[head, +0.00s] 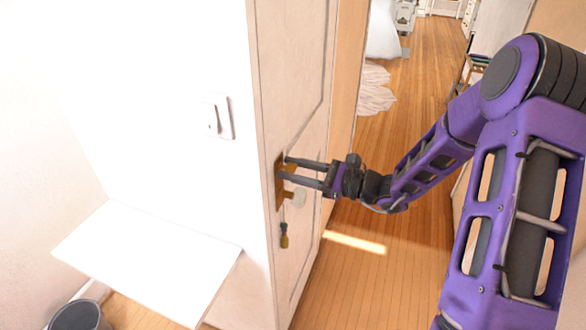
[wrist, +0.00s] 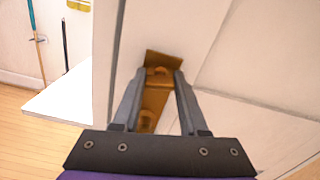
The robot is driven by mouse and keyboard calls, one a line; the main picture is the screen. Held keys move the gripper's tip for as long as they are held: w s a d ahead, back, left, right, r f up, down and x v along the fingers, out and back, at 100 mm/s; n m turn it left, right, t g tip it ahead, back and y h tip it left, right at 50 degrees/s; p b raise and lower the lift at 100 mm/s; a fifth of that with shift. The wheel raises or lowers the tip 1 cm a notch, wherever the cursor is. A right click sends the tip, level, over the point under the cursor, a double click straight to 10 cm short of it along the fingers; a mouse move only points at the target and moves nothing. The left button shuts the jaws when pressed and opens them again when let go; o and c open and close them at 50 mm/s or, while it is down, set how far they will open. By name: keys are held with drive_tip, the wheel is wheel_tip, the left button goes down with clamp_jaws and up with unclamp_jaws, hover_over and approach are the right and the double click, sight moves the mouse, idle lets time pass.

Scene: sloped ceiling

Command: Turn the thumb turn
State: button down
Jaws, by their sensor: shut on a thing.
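A brass thumb turn (wrist: 159,73) sits near the top of a brass plate (wrist: 155,104) on the door in the wrist view. My gripper (wrist: 159,77) reaches the plate with one finger on each side of the thumb turn and is shut on it. In the head view, my gripper (head: 285,169) meets the brass plate (head: 280,196) on the white door (head: 305,115) from the right. The fingers hide the thumb turn there.
A white wall switch (head: 218,117) and a white shelf top (head: 150,258) are to the left. A dark bin (head: 78,316) stands at lower left. Bare wooden floor (head: 410,95) extends behind the door.

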drive_tip(key=shift+c, duration=2.2)
unclamp_jaws()
drive_tip(key=shift+d, duration=0.1)
drive_tip(key=v, duration=1.7)
drive_tip(key=shift+d+b, duration=0.1)
drive_tip(key=shift+b, duration=0.2)
